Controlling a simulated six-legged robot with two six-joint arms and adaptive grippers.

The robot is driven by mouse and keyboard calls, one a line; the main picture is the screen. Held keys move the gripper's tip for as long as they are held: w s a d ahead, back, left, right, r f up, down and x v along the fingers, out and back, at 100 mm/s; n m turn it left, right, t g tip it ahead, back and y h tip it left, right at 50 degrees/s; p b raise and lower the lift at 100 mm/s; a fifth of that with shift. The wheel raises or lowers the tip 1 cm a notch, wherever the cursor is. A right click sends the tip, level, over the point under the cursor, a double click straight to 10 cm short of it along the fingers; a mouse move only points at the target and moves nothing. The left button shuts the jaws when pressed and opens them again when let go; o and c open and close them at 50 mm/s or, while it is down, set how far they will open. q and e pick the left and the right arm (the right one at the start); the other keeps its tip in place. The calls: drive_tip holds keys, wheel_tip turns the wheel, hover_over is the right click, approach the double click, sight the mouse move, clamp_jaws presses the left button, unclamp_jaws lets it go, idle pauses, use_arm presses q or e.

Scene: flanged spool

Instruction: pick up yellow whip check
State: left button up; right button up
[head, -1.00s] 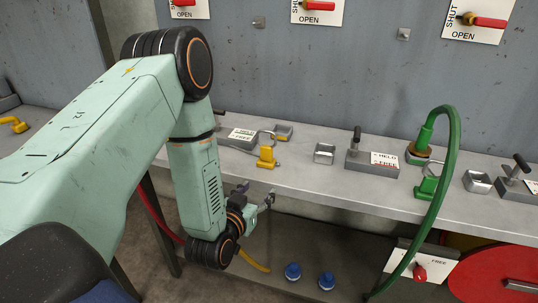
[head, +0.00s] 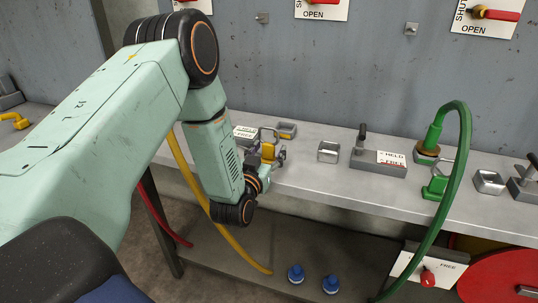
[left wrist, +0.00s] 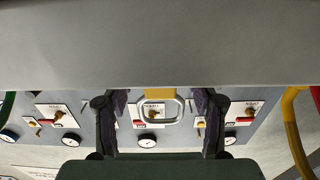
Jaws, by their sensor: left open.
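My right gripper is in neither view.
The bench (head: 315,181) also carries a green whip check (head: 436,187), a grey block with a lever (head: 378,161) and square metal rings (head: 328,152). A green hose (head: 459,165) arches over its front edge. Two blue fittings (head: 296,274) stand below.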

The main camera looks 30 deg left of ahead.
sight(269, 127)
use_arm(q)
drive_tip(key=shift+w+a+f, duration=0.2)
drive_tip(key=shift+w+a, duration=0.05)
drive_tip(key=shift+w, duration=0.15)
drive_tip(key=shift+s+d+r, duration=0.25)
drive_tip(key=shift+d+r, duration=0.1)
drive_tip(key=shift+r, duration=0.1)
drive_tip(key=shift+c, duration=0.9)
drive_tip(key=shift+w+a+f, duration=0.25)
drive_tip(key=shift+a+f, duration=0.05)
drive_tip(key=shift+f, duration=0.05)
drive_tip(key=c, duration=0.4)
drive_tip(key=shift+s+d+r, duration=0.2)
drive_tip(key=shift+d+r, duration=0.05)
drive_tip(key=c, duration=0.5)
drive_tip(key=shift+w+a+f, duration=0.15)
drive_tip(key=shift+a, duration=0.05)
drive_tip(key=shift+c, duration=0.4)
wheel_tip(269, 127, up, 10)
drive_tip(key=p, duration=0.3)
drive_tip(key=shift+d, duration=0.1)
